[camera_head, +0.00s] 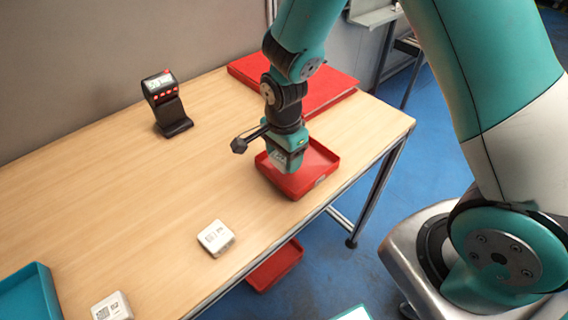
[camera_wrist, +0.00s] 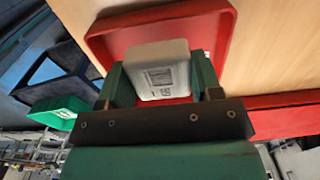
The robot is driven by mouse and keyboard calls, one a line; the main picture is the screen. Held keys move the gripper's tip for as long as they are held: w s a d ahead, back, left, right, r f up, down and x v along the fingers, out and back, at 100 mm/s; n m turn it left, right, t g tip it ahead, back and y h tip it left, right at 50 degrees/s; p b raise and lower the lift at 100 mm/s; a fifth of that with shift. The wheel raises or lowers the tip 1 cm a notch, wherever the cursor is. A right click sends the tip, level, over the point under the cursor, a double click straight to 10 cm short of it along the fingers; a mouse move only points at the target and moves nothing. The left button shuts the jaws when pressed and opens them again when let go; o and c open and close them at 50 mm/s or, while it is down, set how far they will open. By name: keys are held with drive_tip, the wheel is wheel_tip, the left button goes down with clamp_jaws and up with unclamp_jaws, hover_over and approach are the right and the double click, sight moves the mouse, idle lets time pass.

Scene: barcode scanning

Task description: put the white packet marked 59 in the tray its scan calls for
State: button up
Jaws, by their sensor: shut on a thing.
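My gripper (camera_head: 287,166) is over the red tray (camera_head: 327,178) at the table's right front edge. In the wrist view my gripper (camera_wrist: 158,80) is shut on a white packet (camera_wrist: 160,62), one green finger on each side. The packet's label shows a barcode and a small number I cannot read surely. The red tray (camera_wrist: 100,42) lies behind the packet in that view; whether the packet touches its floor I cannot tell. The scanner (camera_head: 168,108) stands at the back left with a lit display too small to read.
Another white packet (camera_head: 215,238) lies at the front edge, and one more (camera_head: 112,307) at the bottom left beside a teal tray (camera_head: 28,296). A large flat red item (camera_head: 335,90) lies at the back right. A red object (camera_head: 275,265) is below the table. The table's middle is clear.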

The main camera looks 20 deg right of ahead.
drive_tip(key=shift+f+p, duration=0.3)
drive_tip(key=shift+f, duration=1.8)
drive_tip(key=shift+f, duration=0.1)
drive_tip(key=o, duration=1)
wheel_tip(320, 180, up, 12)
drive_tip(key=shift+f+b, duration=0.1)
drive_tip(key=shift+b, duration=0.6)
drive_tip(key=s+a+r+n+y, duration=0.1)
drive_tip(key=s+r+n, duration=0.3)
drive_tip(key=s+n, duration=0.2)
drive_tip(key=s+a+r+n+y, duration=0.1)
drive_tip(key=s+a+r+n, duration=0.1)
drive_tip(key=s+r+n, duration=0.3)
drive_tip(key=s+a+r+n+y, duration=0.1)
drive_tip(key=s+r+n, duration=0.4)
drive_tip(key=n, duration=0.5)
drive_tip(key=shift+s+a+r+n+y, duration=0.15)
drive_tip(key=shift+s+y, duration=0.15)
drive_tip(key=shift+s, duration=0.35)
drive_tip(key=shift+s+r+n+y, duration=0.15)
drive_tip(key=shift+s+y, duration=0.15)
drive_tip(key=shift+s, duration=0.3)
